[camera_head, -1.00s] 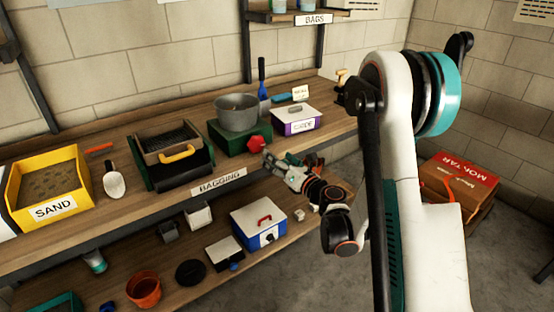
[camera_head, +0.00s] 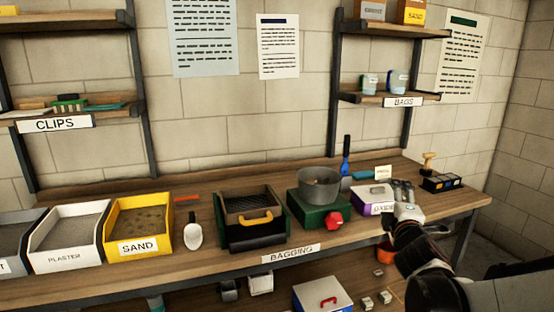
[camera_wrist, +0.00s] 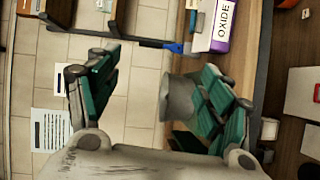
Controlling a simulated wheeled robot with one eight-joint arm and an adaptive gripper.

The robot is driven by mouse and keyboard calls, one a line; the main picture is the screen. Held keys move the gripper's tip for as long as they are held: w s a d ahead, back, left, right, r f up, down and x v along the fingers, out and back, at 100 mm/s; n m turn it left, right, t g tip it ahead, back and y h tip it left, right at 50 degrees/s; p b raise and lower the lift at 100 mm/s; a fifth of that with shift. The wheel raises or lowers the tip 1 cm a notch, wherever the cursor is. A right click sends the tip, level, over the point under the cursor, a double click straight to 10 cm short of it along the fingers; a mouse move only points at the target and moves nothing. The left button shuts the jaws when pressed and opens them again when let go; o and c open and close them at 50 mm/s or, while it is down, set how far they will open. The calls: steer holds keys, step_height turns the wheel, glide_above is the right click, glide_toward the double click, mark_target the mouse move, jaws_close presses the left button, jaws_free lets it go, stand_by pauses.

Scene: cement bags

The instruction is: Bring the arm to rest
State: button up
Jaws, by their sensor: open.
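My gripper (camera_head: 403,190) shows at the right of the head view, in front of the purple-and-white oxide box (camera_head: 370,196), partly covering it. I cannot tell whether it touches the box. In the wrist view my gripper (camera_wrist: 158,88) has its green-padded fingers spread wide, with nothing held between them. A grey pot (camera_wrist: 181,96) shows beyond the fingers there. My arm comes in from the lower right corner of the head view.
The bench holds a yellow sand tray (camera_head: 140,228), a white plaster tray (camera_head: 72,242), a black sieve box (camera_head: 249,221) and a green scale (camera_head: 318,213) under the pot. The bags shelf (camera_head: 385,97) hangs above. A blue-and-white box (camera_head: 322,298) sits below.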

steer(key=s+a+f+m+g+y, duration=0.1)
steer(key=s+a+f+m+g, duration=0.2)
steer(key=s, duration=0.6)
steer(key=s+a+f+m+g+y, duration=0.1)
steer(key=s+a+f+m+g, duration=0.2)
steer(key=s+m, duration=0.4)
steer(key=s+a+f+m+g+y, duration=0.1)
steer(key=s+a+f+m+g, duration=0.2)
steer(key=s, duration=1)
steer(key=shift+a+f+m+g+y, duration=0.2)
steer(key=shift+a+m+g+y, duration=0.15)
steer(key=shift+a+m, duration=0.5)
